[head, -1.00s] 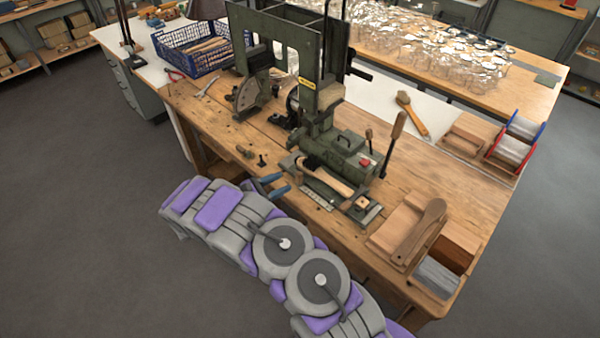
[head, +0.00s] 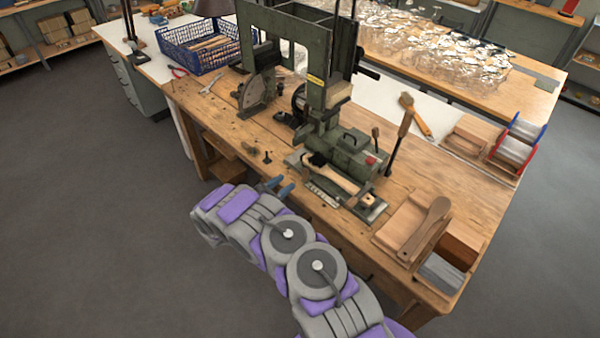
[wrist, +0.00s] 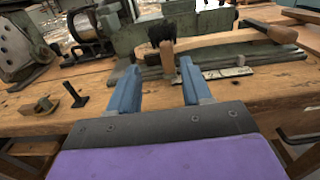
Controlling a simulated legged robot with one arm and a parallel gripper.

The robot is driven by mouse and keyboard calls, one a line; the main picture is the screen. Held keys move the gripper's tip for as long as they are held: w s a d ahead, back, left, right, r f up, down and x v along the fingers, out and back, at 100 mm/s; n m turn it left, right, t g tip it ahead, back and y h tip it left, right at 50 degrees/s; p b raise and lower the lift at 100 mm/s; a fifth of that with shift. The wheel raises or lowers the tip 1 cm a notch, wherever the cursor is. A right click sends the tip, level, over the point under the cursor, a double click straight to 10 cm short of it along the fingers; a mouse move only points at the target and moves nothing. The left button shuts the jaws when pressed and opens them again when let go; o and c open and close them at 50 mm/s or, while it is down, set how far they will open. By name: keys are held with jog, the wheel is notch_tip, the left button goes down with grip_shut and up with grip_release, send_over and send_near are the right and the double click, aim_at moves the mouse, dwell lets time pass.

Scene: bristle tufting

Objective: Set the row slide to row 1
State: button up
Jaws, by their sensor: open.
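The tufting machine (head: 338,152) is a green metal frame and body on the wooden bench. At its front base lies a slide with a pale scale strip (head: 323,195), which also shows in the wrist view (wrist: 226,73). A wooden brush handle with a dark bristle tuft (head: 336,176) sits above the strip; in the wrist view the brush (wrist: 215,42) lies across the slide. My gripper (head: 277,188) is open and empty at the bench's front edge, short of the slide. In the wrist view its blue fingers (wrist: 158,82) are apart and point at the machine base. Row markings are too small to read.
A black knob-like part (wrist: 75,95) and a small wooden clamp piece (wrist: 40,106) lie on the bench left of my fingers. A lever (head: 400,137) stands right of the machine. A wooden tray with brush blanks (head: 405,222) is at the front right.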

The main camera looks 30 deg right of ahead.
aim_at(303, 171)
jog(key=x, duration=0.3)
jog(key=s+x, duration=0.1)
jog(key=x, duration=0.2)
jog(key=b+x, duration=0.1)
jog(key=x, duration=0.3)
jog(key=shift+s+d+f, duration=0.2)
jog(key=shift+f, duration=0.15)
jog(key=shift+w+d, duration=0.2)
jog(key=shift+d, duration=0.1)
jog(key=shift+w+a+r, duration=0.3)
jog(key=shift+a, duration=0.35)
jog(key=shift+d+f, duration=0.15)
jog(key=shift+d, duration=0.9)
jog(key=shift+c, duration=0.8)
jog(key=shift+d, duration=0.2)
jog(key=shift+c, duration=0.7)
jog(key=shift+f, duration=0.1)
jog(key=shift+c, duration=0.7)
jog(key=shift+a, duration=0.75)
grip_shut()
jog(key=shift+d, duration=0.1)
